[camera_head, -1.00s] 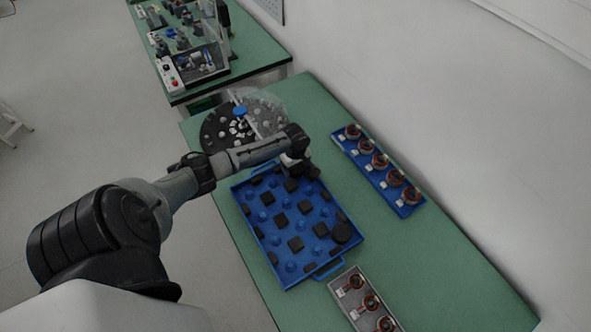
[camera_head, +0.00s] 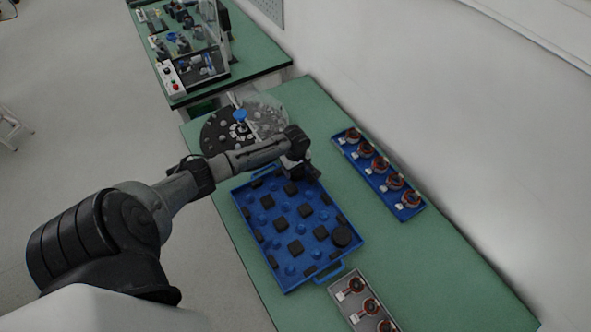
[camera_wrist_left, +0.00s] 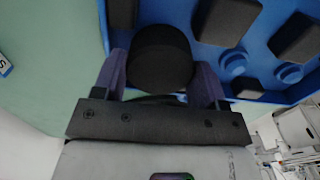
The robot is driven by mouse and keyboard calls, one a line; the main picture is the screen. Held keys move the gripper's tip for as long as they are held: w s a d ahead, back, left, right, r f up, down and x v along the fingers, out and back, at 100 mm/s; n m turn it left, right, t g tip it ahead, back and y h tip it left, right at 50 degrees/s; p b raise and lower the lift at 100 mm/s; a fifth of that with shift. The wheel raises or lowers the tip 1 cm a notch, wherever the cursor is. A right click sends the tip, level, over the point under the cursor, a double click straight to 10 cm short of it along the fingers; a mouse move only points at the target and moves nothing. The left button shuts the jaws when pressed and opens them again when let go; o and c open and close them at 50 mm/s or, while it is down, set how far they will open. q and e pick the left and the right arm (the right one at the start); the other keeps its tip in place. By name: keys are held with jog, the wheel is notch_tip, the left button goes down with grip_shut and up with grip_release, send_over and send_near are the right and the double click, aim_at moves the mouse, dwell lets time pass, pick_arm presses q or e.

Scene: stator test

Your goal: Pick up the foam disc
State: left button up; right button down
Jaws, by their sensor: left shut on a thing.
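A black round foam disc (camera_wrist_left: 160,57) sits between the two purple fingers of my left gripper (camera_wrist_left: 163,78) in the left wrist view. The fingers touch its sides, so the gripper is shut on it. In the head view my left gripper (camera_head: 306,176) is at the far right corner of the blue tray (camera_head: 287,284). The arm hides the held disc there. My right gripper is not in view.
The tray holds several dark square blocks (camera_head: 296,247) and blue pegs. A blue rack (camera_head: 408,212) of copper-wound stators stands to the right, and a grey rack (camera_head: 347,308) in front. A round turntable (camera_head: 215,133) with small parts is behind. Green table between the racks is clear.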

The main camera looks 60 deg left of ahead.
pick_arm(q)
notch_tip(320, 180, up, 3)
jog(key=shift+f, duration=0.1)
jog(key=w+d+r, duration=0.7)
jog(key=d, duration=0.2)
jog(key=shift+w, duration=0.3)
jog(key=shift+r, duration=0.1)
